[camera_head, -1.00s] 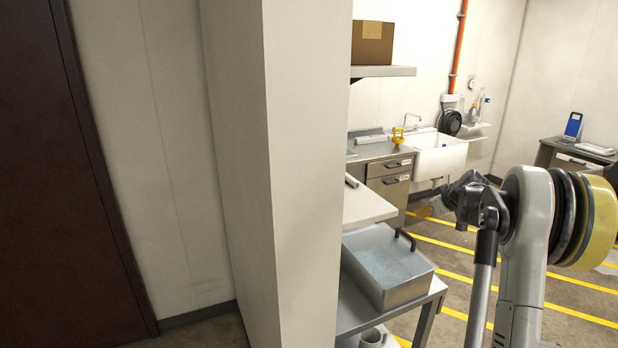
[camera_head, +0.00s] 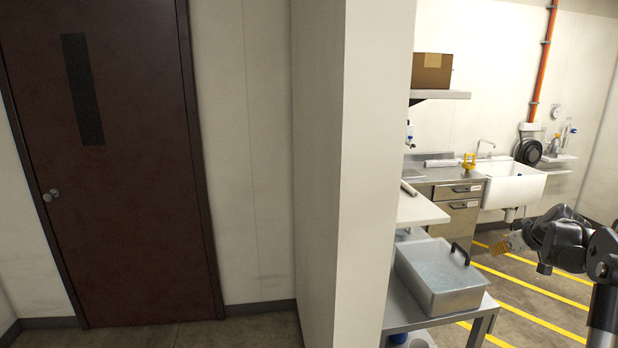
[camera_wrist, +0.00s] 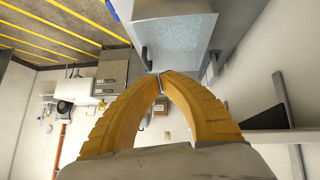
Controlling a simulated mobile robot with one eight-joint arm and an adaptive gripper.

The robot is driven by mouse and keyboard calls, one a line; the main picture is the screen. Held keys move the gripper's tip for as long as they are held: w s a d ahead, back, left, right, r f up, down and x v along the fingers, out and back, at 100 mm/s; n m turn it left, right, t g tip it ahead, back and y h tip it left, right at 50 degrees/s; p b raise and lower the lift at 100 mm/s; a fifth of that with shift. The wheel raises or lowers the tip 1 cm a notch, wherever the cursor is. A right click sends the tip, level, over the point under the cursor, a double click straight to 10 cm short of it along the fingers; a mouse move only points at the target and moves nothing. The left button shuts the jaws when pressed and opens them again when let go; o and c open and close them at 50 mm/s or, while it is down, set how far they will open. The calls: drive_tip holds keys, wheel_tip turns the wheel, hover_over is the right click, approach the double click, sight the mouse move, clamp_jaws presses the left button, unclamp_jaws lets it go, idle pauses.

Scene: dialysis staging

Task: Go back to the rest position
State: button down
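My gripper (camera_head: 509,243) is at the right edge of the head view, with my dark arm joints behind it. It is in the air in front of the yellow-striped floor. In the wrist view, its two ribbed orange fingers (camera_wrist: 161,76) arch inward and their tips meet. No held object shows between them. The wrist picture is upside down, with the room inverted behind the fingers.
A white wall corner (camera_head: 370,150) stands close ahead, with a closed brown door (camera_head: 110,180) to its left. Right of the corner, a metal cart (camera_head: 400,318) carries a grey metal box (camera_head: 440,278). A sink (camera_head: 513,187) is farther back. Striped floor lies open at right.

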drive_tip(key=s+a+r+b, duration=0.15)
drive_tip(key=s+a, duration=0.25)
drive_tip(key=a, duration=0.5)
drive_tip(key=s+a+r+g+p, duration=0.1)
drive_tip(key=s+a+r, duration=0.25)
drive_tip(key=a, duration=0.65)
drive_tip(key=s+a+r+b, duration=0.1)
drive_tip(key=s+a, duration=0.3)
drive_tip(key=a, duration=0.5)
drive_tip(key=s+a+f, duration=0.4)
drive_tip(key=s+a, duration=0.2)
drive_tip(key=s, duration=0.4)
drive_tip(key=s+a+f+m+b, duration=0.1)
drive_tip(key=s+a+f, duration=0.3)
drive_tip(key=s+a, duration=0.3)
drive_tip(key=s, duration=0.4)
drive_tip(key=shift+s+a+m+g+y, duration=0.15)
drive_tip(key=shift+a+m+g+y, duration=0.15)
drive_tip(key=shift+g, duration=0.1)
